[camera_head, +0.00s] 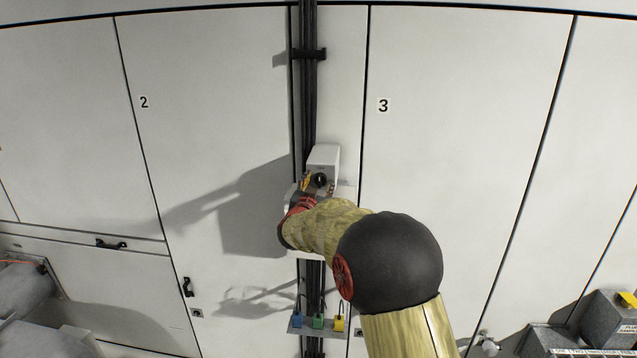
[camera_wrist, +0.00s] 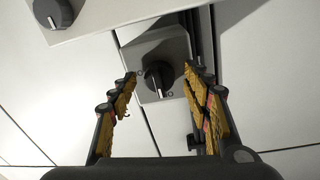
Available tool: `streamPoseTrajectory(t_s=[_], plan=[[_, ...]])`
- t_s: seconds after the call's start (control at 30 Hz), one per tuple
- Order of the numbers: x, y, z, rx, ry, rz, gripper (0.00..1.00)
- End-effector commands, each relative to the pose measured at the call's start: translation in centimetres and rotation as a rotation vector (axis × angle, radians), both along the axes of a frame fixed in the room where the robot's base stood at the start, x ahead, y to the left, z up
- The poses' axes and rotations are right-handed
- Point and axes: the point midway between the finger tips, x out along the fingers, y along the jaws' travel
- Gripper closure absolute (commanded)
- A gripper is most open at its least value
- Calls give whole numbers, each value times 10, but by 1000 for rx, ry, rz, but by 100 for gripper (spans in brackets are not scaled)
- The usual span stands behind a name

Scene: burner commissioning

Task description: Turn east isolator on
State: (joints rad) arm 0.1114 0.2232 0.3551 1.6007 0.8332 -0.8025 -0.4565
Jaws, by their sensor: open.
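A pale box-shaped isolator (camera_head: 323,157) with a round black knob (camera_head: 320,180) is mounted by the cable run between panels 2 and 3. In the wrist view the isolator (camera_wrist: 176,50) shows its dark rotary knob (camera_wrist: 158,78) with a pale line on it and small marks beside it. I cannot read a name on it. My gripper (camera_wrist: 160,75) is open, with one finger on each side of the knob. Contact cannot be made out. In the head view my gripper (camera_head: 318,186) is partly hidden by my arm.
A second dark knob (camera_wrist: 53,12) sits on a white housing at the wrist view's upper left. Below my arm, a small shelf (camera_head: 297,331) carries blue, green and yellow padlock-like items. Dark cables (camera_head: 309,90) run vertically. Grey equipment (camera_head: 610,318) stands at lower right.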

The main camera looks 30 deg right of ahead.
Motion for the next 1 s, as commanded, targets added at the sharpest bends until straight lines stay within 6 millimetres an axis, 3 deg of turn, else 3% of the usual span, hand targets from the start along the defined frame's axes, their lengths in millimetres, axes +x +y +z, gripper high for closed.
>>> streamPoseTrajectory(t_s=[0.23,1.0], plan=[[0,0,0,0,0,0,52],[0,0,0,0,0,0,95]])
